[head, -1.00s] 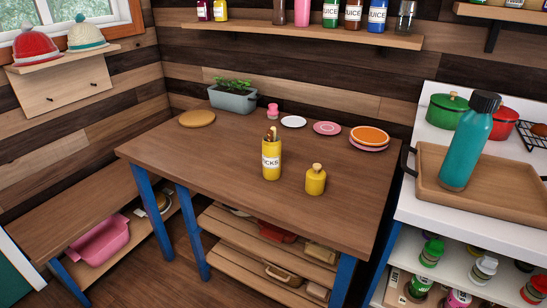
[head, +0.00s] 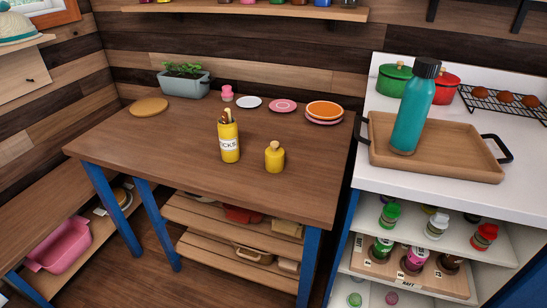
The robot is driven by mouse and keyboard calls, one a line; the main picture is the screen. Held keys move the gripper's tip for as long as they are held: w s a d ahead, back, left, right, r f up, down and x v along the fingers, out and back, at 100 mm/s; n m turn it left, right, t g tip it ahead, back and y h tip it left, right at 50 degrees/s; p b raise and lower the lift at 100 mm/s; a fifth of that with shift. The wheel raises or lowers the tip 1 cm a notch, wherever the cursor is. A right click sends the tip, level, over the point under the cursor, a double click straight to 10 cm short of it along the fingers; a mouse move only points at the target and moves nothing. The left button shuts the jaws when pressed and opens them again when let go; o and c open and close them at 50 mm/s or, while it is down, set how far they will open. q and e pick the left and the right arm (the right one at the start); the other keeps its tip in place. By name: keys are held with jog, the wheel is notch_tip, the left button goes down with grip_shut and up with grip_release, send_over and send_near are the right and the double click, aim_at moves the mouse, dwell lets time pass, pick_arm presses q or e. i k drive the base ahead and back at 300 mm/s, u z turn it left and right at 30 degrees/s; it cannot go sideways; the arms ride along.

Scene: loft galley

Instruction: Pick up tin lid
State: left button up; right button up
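No thing in the head view is plainly a tin lid. Small flat round things lie along the back of the wooden table (head: 185,145): a white disc (head: 248,102), a pink disc (head: 283,106) and a tan round board (head: 149,107). I cannot tell whether any of them is the lid. A yellow tin (head: 229,143) with a white label stands open on the table with sticks in it. A yellow jar (head: 274,160) with a stopper stands to its right. Neither of my grippers is in view.
An orange plate (head: 324,109) lies on a pink one at the back right. A grey planter (head: 184,86) stands at the back. Right of the table, a counter holds a wooden tray (head: 455,164) with a teal bottle (head: 413,112). The table's front left is clear.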

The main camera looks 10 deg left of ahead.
aim_at(275, 154)
jog(key=u, duration=1.8)
jog(key=i, duration=1.1)
jog(key=z, duration=0.8)
